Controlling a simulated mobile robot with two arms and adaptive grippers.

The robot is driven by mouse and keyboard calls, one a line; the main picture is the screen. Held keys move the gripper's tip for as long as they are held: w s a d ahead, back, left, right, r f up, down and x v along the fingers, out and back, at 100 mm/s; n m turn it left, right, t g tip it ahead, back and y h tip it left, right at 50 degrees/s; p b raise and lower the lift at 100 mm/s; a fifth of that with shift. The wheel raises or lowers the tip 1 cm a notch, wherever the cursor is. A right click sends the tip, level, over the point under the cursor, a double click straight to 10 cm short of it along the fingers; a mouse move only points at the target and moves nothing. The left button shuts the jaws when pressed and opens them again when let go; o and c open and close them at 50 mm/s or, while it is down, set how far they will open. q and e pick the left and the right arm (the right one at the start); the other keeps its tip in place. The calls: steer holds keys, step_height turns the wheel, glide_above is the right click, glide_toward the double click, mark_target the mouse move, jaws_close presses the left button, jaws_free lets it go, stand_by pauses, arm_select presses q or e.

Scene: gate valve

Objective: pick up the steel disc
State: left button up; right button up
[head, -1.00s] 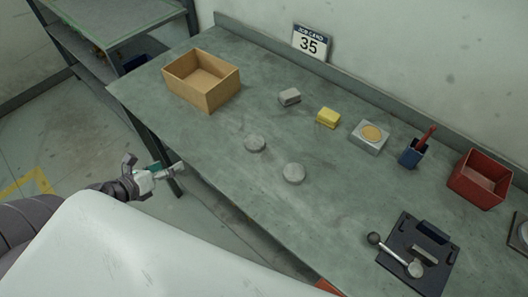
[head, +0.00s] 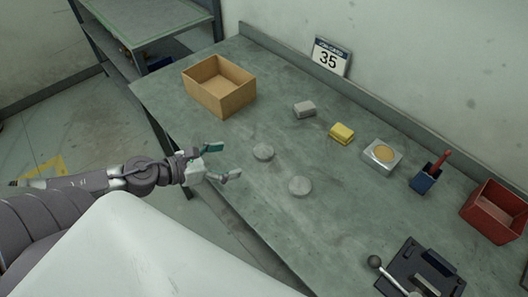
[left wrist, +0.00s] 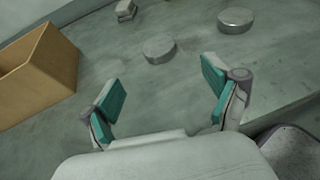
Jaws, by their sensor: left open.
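Two similar round grey discs lie flat on the workbench, and I cannot tell by look which is the steel one. The nearer-to-box disc (head: 263,152) also shows in the left wrist view (left wrist: 159,49). The other disc (head: 300,186) lies to its lower right and shows at the top of the left wrist view (left wrist: 235,20). My left gripper (head: 222,161) is open and empty, with teal pads, at the bench's front edge, left of both discs. In the left wrist view its fingers (left wrist: 162,88) are spread, with the first disc beyond them. My right gripper is not in view.
An open cardboard box (head: 222,98) stands at the back left of the bench. A black fixture (head: 420,272) lies at lower right.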

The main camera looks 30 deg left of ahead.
mark_target(260, 153)
arm_select(q)
steer(key=shift+x, duration=1.8)
steer(key=shift+w+d+f+p, duration=0.2)
steer(key=shift+w+d+p, duration=0.1)
steer(key=shift+w, duration=0.2)
steer(key=shift+w, duration=0.15)
steer(key=shift+w+p, duration=0.2)
steer(key=shift+p, duration=0.15)
steer(key=p+x, duration=0.2)
steer(key=x, duration=0.1)
steer(key=shift+w+d+f, duration=0.1)
steer(key=shift+w+f, duration=0.1)
steer(key=shift+w, duration=0.15)
steer(key=shift+w+d+f, duration=0.2)
steer(key=shift+w+f, duration=0.05)
steer(key=c, duration=1.4)
steer(key=shift+c, duration=0.8)
